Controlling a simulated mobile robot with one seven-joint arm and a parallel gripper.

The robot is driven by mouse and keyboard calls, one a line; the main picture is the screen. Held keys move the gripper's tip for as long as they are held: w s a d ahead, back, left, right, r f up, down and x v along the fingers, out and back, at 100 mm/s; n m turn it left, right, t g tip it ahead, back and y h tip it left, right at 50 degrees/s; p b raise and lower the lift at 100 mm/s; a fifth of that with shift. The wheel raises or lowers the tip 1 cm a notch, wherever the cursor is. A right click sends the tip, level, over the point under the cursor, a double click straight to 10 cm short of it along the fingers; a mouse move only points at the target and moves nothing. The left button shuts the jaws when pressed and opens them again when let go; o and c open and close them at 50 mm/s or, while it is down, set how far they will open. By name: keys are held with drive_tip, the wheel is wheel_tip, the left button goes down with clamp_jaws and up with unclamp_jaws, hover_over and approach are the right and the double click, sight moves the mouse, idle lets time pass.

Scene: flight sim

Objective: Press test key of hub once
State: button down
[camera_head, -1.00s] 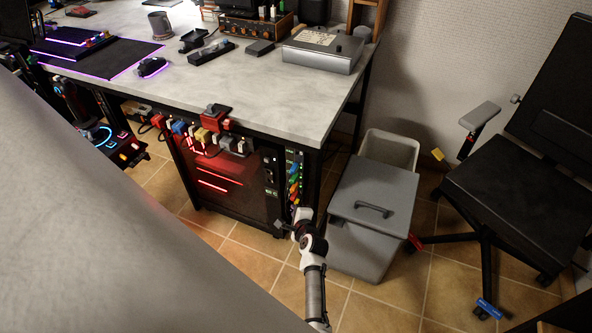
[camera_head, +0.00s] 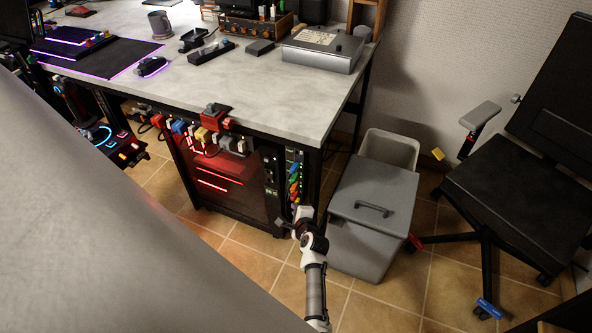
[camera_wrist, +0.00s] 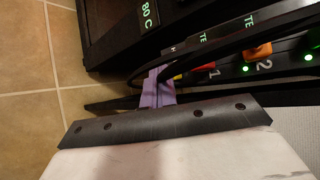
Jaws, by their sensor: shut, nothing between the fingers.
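The hub (camera_head: 295,176) is a narrow dark upright panel with coloured plugs and green lights, beside the computer case under the desk's right corner. In the wrist view its face (camera_wrist: 287,62) shows green lights, the numbers 1 and 2, an orange plug (camera_wrist: 257,52) and partly covered lettering starting "TE". I cannot make out the test key for certain. My gripper (camera_head: 303,213) is shut and empty, close to the lower end of the hub. A purple piece (camera_wrist: 157,90) shows just beyond the gripper's black plate; I cannot tell whether they touch.
Dark curved strips cross in front of the hub face in the wrist view. The computer case (camera_head: 222,182) stands left of the hub. A grey lidded bin (camera_head: 372,205) stands close on the right. Tiled floor (camera_head: 250,243) lies open in front. The desk edge (camera_head: 270,125) overhangs above.

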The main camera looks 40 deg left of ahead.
drive_tip(key=shift+s+d+p, duration=0.2)
drive_tip(key=shift+s+p, duration=0.3)
drive_tip(key=shift+s, duration=0.25)
drive_tip(key=shift+s, duration=0.1)
drive_tip(key=s+p, duration=0.1)
drive_tip(key=s, duration=0.1)
drive_tip(key=s+d+p, duration=0.1)
drive_tip(key=s+p, duration=0.1)
drive_tip(key=shift+s+d, duration=0.1)
drive_tip(key=shift+s, duration=0.25)
idle(0.6)
